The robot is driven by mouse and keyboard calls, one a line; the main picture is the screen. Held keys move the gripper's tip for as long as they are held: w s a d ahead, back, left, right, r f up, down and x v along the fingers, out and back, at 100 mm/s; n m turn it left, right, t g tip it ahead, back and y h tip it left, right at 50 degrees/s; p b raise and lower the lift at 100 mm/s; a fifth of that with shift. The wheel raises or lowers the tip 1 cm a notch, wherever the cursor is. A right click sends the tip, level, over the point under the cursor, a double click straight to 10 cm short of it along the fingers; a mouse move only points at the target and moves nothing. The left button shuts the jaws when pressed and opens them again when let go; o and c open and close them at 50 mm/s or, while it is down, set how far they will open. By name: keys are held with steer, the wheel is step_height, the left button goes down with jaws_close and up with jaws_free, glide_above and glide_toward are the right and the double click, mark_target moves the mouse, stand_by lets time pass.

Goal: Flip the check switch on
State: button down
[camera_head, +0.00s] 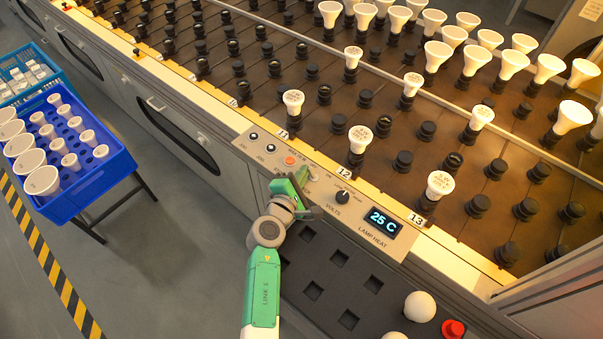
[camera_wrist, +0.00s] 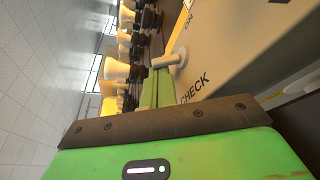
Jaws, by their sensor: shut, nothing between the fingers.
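The check switch is a small pale lever on the beige control panel (camera_head: 326,186). In the wrist view the switch (camera_wrist: 172,61) stands out from the panel between the printed words CHECK and ON. My gripper (camera_head: 302,183) is low over the panel, beside the switch. In the wrist view its green fingers (camera_wrist: 158,84) are together with nothing between them. Their tips end right at the lever, and I cannot tell whether they touch it. In the head view the switch (camera_head: 313,173) is partly hidden by my gripper.
An orange button (camera_head: 289,160) and black knobs sit left of the switch. The volts knob (camera_head: 343,197) and a display reading 25 C (camera_head: 384,220) sit right. Bulbs in sockets (camera_head: 358,140) stand behind. A dark tray (camera_head: 335,268) lies in front, with a red button (camera_head: 453,329) at its right.

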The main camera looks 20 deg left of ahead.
steer(key=shift+s+d+r+p, duration=0.15)
steer(key=shift+d+r+p, duration=0.3)
steer(key=shift+d, duration=0.2)
stand_by(0.5)
steer(key=s+r+p, duration=0.1)
steer(key=s+p, duration=0.2)
steer(key=s, duration=0.4)
steer(key=shift+s, duration=0.4)
steer(key=shift+r, duration=0.1)
